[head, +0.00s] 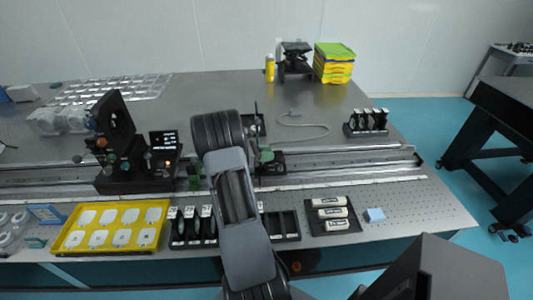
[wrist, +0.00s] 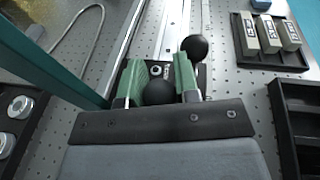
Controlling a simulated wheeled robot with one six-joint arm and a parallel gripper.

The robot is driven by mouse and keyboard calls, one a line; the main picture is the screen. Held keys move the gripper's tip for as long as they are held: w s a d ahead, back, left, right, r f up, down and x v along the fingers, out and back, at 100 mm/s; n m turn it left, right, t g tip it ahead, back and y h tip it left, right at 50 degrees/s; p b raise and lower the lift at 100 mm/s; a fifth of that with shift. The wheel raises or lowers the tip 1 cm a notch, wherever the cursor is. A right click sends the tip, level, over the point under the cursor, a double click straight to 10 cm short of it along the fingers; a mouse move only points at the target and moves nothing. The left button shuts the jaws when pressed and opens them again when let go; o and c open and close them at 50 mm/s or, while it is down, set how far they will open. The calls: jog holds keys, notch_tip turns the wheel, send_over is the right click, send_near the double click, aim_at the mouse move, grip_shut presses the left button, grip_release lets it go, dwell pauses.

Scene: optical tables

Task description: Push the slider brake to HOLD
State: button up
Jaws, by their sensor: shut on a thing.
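In the wrist view, my gripper (wrist: 159,78) has its two green fingers on either side of a round black knob (wrist: 159,93) and is shut on it. A second black ball knob (wrist: 195,47) stands just outside the right finger. Both knobs are at a dark slider (wrist: 152,68) on the rail, which is partly hidden by the fingers. In the head view, my arm covers much of this spot; part of the dark slider (head: 272,168) shows on the rail (head: 340,163) right of the arm. I cannot read any HOLD marking.
A black tray with white labelled blocks (head: 331,213) and a black slotted rack (head: 283,225) lie in front of the rail. A dark optical carriage (head: 120,178) stands on the rail to the left. A yellow tray (head: 75,240) is at front left. The rail right of the slider is clear.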

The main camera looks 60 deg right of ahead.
jog(key=o, duration=0.9)
jog(key=shift+w, duration=0.1)
jog(key=b+v, duration=0.1)
jog(key=v, duration=1.2)
jog(key=shift+w+a+r, duration=0.15)
jog(key=shift+w+a, duration=0.05)
jog(key=shift+a, duration=0.1)
jog(key=s+a+r+m+t+y, duration=0.2)
jog(key=a+m+t+y, duration=0.1)
jog(key=a, duration=0.8)
jog(key=s+a+r+m+t+y, duration=0.2)
jog(key=s+a+m+t+y, duration=0.1)
jog(key=a+t, duration=0.4)
jog(key=s+a+r+m+t+y, duration=0.2)
jog(key=s+a+m+t+y, duration=0.1)
jog(key=a, duration=1.1)
jog(key=shift+s+a+r+m+t+y+p, duration=0.1)
jog(key=shift+a+r+m+t+y+p, duration=0.1)
jog(key=shift+t+y, duration=0.35)
jog(key=shift+s+a+r+m+t+y+p, duration=0.1)
jog(key=shift+a+r+m+t+y, duration=0.2)
jog(key=shift+y, duration=0.45)
